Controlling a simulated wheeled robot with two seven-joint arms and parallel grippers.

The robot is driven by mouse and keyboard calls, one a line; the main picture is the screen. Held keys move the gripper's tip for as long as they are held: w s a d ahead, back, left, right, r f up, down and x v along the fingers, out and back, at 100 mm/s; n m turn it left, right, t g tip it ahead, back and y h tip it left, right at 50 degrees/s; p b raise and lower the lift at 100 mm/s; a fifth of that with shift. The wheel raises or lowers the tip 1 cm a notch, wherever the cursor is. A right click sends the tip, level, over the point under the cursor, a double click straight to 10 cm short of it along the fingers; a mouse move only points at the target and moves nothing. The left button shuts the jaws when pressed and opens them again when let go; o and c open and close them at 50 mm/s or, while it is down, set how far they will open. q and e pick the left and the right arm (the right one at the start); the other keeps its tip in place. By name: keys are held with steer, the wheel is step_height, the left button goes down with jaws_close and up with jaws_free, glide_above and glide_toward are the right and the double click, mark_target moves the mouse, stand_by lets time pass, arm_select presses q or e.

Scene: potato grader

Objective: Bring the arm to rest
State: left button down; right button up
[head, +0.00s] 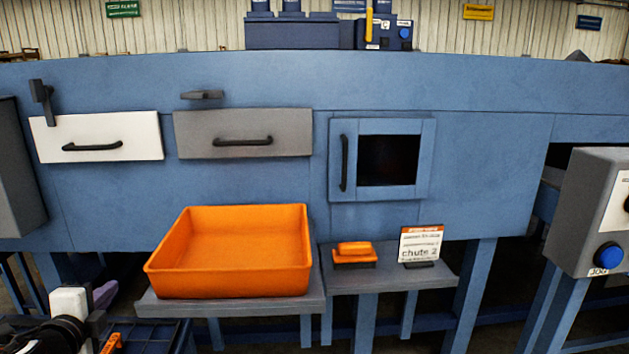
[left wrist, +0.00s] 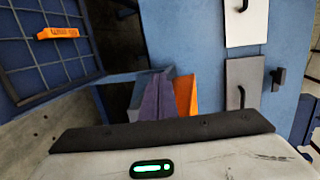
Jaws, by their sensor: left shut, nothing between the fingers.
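My left gripper (head: 105,292) is low at the left edge of the head view, its white body and dark plate in front of its purple-grey fingers. In the left wrist view its fingers (left wrist: 158,95) are shut together with nothing between them. It is left of and below the orange tray (head: 232,290), apart from it in the head view. My right gripper is not in view.
The tray stands on a grey shelf (head: 228,308) before the blue machine (head: 250,80). An orange-handled block (head: 354,253) and a "chute 2" card (head: 420,243) are on the shelf to the right.

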arm_select(q)
steer(key=s+d+f+n+g+h, duration=0.1)
steer(key=s+f+g, duration=0.1)
steer(key=s+f, duration=0.5)
steer(key=s+d+f+n+g+h, duration=0.1)
steer(key=s+f, duration=0.4)
steer(key=f, duration=0.5)
steer(key=s+d+f+n+g+h, duration=0.1)
steer(key=s+f+n+g, duration=0.1)
steer(key=s+f, duration=0.6)
steer(key=s+d+f+n+g+h, duration=0.15)
steer(key=s+f, duration=0.25)
steer(key=s, duration=0.7)
steer(key=s+d+f+n+h, duration=0.1)
steer(key=d+n, duration=0.8)
steer(key=d, duration=1.2)
steer(key=shift+s+d+f, duration=0.2)
steer(key=shift+f, duration=0.4)
steer(key=shift+t, duration=0.25)
